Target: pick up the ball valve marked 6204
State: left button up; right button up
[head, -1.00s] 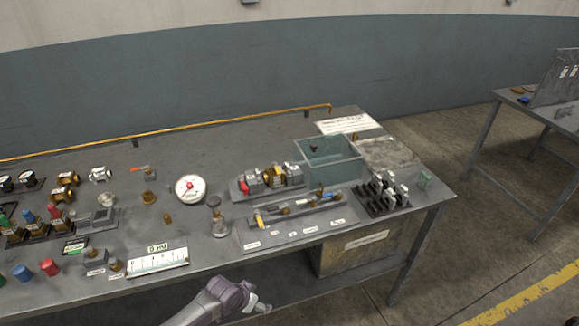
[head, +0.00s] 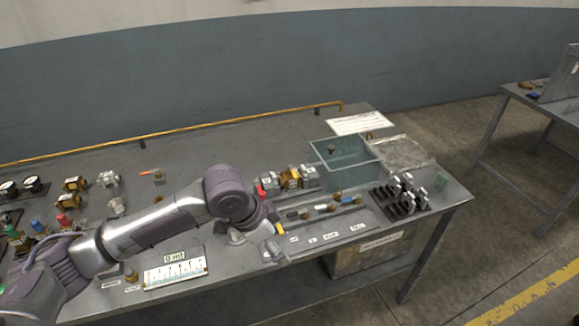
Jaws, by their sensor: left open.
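Several small valves with coloured handles lie in a row on a flat grey tray (head: 365,222) at the table's front. One has a blue handle (head: 347,199), and brass bodies show beside it. A valve with an orange-red handle (head: 150,173) stands farther back on the left. The number 6204 cannot be read on any of them. My left gripper (head: 273,243) is open at the left end of the tray, low over the front labels. My arm and gripper partly hide that end of the row, and contact cannot be told. My right gripper is not in view.
A clear greenish bin (head: 345,178) stands behind the tray, with a black rack of fittings (head: 400,208) to its right. Larger valves (head: 290,180) sit behind the row. A white scale card (head: 176,271) lies at the front left. The table's back middle is clear.

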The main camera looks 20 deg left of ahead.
aim_at(287, 180)
jog(key=i+j, duration=0.15)
jog(key=i, duration=0.2)
jog(key=i+j, duration=0.2)
jog(key=i, duration=0.15)
jog(key=i+j, duration=0.15)
jog(key=i, duration=0.25)
